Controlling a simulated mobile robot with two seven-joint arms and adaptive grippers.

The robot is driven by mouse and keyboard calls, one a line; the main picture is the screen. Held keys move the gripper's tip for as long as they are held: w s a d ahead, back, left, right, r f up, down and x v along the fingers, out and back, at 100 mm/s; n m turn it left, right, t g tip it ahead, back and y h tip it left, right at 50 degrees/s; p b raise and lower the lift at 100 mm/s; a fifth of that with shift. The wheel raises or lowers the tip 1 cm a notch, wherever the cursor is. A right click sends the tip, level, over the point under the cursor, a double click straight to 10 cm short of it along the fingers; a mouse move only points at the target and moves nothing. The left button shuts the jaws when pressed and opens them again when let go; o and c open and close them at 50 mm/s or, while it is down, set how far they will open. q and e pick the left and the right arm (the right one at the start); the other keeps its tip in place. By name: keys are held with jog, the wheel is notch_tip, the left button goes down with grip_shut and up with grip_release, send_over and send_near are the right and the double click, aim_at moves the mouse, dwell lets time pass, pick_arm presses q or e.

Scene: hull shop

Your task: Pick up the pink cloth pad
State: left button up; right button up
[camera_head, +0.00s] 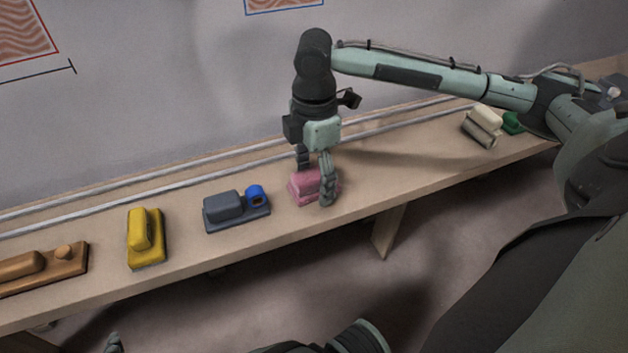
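The pink cloth pad (303,186) rests on the long wooden bench, right of the middle of the row, with a raised block on top. My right gripper (316,185) reaches down over it from above. One finger stands in front of the pad's right end; the other goes down behind it. The fingers are apart with the pad's raised part between them. Whether they press on it cannot be seen, as the rear fingertip is hidden. Of my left gripper, only what looks like a fingertip (113,343) shows at the bottom edge.
On the bench (184,238), left of the pad, are a grey block with a blue ring (237,208), a yellow block (146,238) and an orange-brown block (40,268). Cream (484,122) and green (513,122) items lie far right. Two pipes (120,195) run along the wall.

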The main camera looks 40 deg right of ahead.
aim_at(311, 175)
jog(key=c, duration=1)
jog(key=shift+r, duration=0.15)
jog(key=shift+r, duration=0.2)
jog(key=r, duration=0.1)
jog(key=r+p, duration=0.1)
jog(key=r, duration=0.2)
jog(key=shift+a+r, duration=0.1)
jog(key=shift+a, duration=0.25)
jog(key=a+r, duration=0.1)
jog(key=a, duration=0.1)
jog(key=s+a+r+p, duration=0.1)
jog(key=shift+s+a+r, duration=0.1)
jog(key=shift+a, duration=0.3)
pick_arm(q)
jog(key=s+a+f+n+g+y+p, duration=0.1)
jog(key=s+a+f+g+y, duration=0.1)
jog(key=s+a+f+g, duration=0.4)
jog(key=shift+s+a+f+p, duration=0.35)
jog(key=shift+s+a+f, duration=0.4)
jog(key=shift+s+a, duration=0.5)
pick_arm(e)
jog(key=s+a+r, duration=0.2)
jog(key=a+r, duration=0.2)
jog(key=a, duration=0.2)
jog(key=shift+a, duration=0.35)
pick_arm(q)
jog(key=shift+s+d, duration=0.15)
jog(key=shift+d, duration=0.05)
pick_arm(e)
jog(key=shift+s, duration=0.1)
